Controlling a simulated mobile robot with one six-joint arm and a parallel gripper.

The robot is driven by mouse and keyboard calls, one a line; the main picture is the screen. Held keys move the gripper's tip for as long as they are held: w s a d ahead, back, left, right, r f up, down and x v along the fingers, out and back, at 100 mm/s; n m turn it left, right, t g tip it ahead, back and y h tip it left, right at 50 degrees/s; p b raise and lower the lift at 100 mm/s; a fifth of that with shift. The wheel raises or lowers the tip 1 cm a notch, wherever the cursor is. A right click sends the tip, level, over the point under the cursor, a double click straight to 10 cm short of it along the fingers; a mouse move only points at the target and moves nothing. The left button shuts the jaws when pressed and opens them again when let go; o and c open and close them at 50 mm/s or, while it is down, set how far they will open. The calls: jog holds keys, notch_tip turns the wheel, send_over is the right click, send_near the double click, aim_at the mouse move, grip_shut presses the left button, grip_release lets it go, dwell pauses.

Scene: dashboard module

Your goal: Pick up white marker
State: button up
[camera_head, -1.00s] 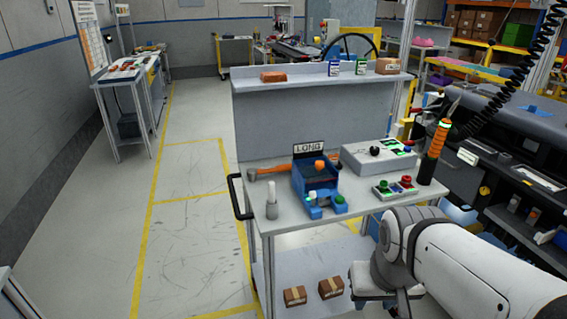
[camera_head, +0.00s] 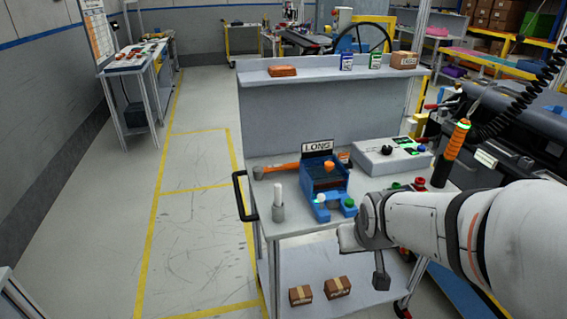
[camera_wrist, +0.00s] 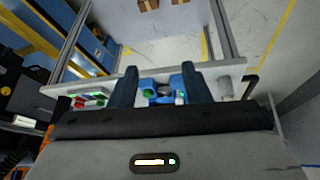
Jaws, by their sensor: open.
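The white marker (camera_head: 278,194) stands upright in a small grey holder (camera_head: 278,213) at the front left of the cart's top shelf (camera_head: 300,223). A grey shape that looks like the holder shows at the right in the wrist view (camera_wrist: 224,88). I cannot make out the marker itself there. My gripper (camera_wrist: 158,68) is open and empty, its two dark fingers spread apart. In the head view my arm reaches in from the right, and the gripper is to the right of the marker, apart from it.
A blue bin (camera_head: 322,180) labelled LONG stands right of the marker. An orange-handled hammer (camera_head: 280,170) lies behind it. A grey control box (camera_head: 390,158) and an orange-and-black tool (camera_head: 455,148) are further right. A black handle (camera_head: 241,195) edges the cart's left side. The floor left is clear.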

jog(key=w+a+f+n+t+p, duration=0.1)
jog(key=w+a+f+t, duration=0.1)
jog(key=w, duration=0.6)
jog(key=n+t+y+p, duration=0.4)
jog(key=t+y, duration=0.4)
jog(key=y, duration=0.1)
send_near(280, 203)
jog(key=x, duration=0.3)
jog(key=p+x, duration=0.3)
jog(key=x, duration=0.4)
jog(key=shift+w+a+r, duration=0.1)
jog(key=shift+a, duration=0.05)
jog(key=shift+w+a, duration=0.2)
jog(key=shift+w, duration=0.15)
grip_shut()
